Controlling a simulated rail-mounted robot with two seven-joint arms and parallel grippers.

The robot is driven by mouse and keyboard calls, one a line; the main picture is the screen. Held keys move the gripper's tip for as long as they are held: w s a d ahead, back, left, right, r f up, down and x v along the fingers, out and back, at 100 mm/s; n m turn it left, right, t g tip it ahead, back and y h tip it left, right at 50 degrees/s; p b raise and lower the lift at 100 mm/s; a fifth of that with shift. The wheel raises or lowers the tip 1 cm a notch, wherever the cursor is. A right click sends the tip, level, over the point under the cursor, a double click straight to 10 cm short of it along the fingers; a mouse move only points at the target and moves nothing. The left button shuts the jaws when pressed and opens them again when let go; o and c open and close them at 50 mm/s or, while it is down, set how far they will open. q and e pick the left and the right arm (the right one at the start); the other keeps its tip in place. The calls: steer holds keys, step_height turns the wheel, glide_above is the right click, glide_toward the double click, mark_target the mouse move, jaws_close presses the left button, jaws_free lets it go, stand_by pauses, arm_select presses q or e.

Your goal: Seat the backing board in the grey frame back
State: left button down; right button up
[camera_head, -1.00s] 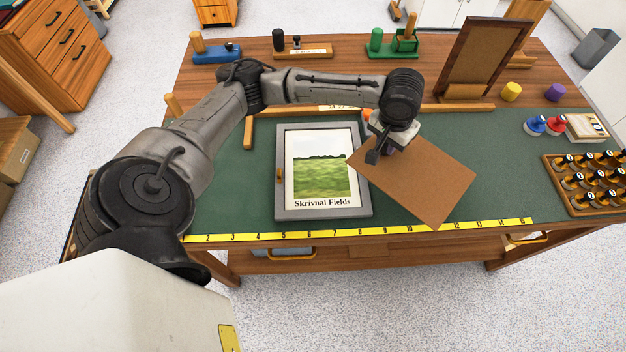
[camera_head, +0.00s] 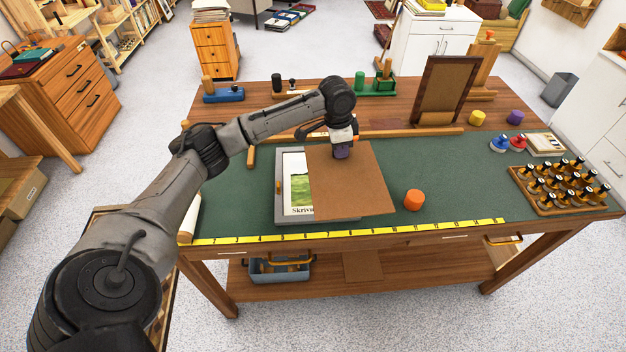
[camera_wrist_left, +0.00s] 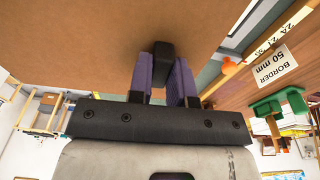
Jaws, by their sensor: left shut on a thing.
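The grey frame back (camera_head: 280,180) lies on the green mat, with a landscape print (camera_head: 300,190) face up in it. The brown backing board (camera_head: 350,190) is over the right part of the frame and sticks out past its right side, hiding much of the print. My left gripper (camera_head: 342,152) is at the board's far part. In the left wrist view its purple fingers (camera_wrist_left: 161,76) are shut on a black block (camera_wrist_left: 161,62) at the board's face. The board looks nearly square to the frame; its height above it is unclear. My right gripper is not in view.
A yellow ruler strip (camera_head: 350,232) runs along the front edge. A brown easel frame (camera_head: 446,92) and wooden rails are behind. A rack of stamps (camera_head: 560,185) is at the right.

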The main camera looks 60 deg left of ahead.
arm_select(q)
steer(key=shift+s+a+f, duration=0.1)
steer(key=shift+a+f, duration=0.05)
steer(key=shift+f, duration=0.05)
steer(key=shift+m, duration=0.3)
steer(key=a+f+b, duration=0.1)
steer(key=a+f, duration=0.1)
steer(key=a, duration=0.1)
steer(key=s+a+f+b, duration=0.1)
steer(key=a+f, duration=0.1)
steer(key=a, duration=0.2)
steer(key=s+a+f+b, duration=0.1)
steer(key=a+f, duration=0.1)
steer(key=a, duration=0.2)
steer(key=shift+s+f, duration=0.15)
steer(key=shift+f, duration=0.2)
steer(key=shift+f+b, duration=0.65)
steer(key=shift+f, duration=1.35)
steer(key=c, duration=1.5)
jaws_free()
steer(key=shift+f, duration=0.1)
steer(key=o, duration=0.4)
steer(key=shift+o, duration=0.2)
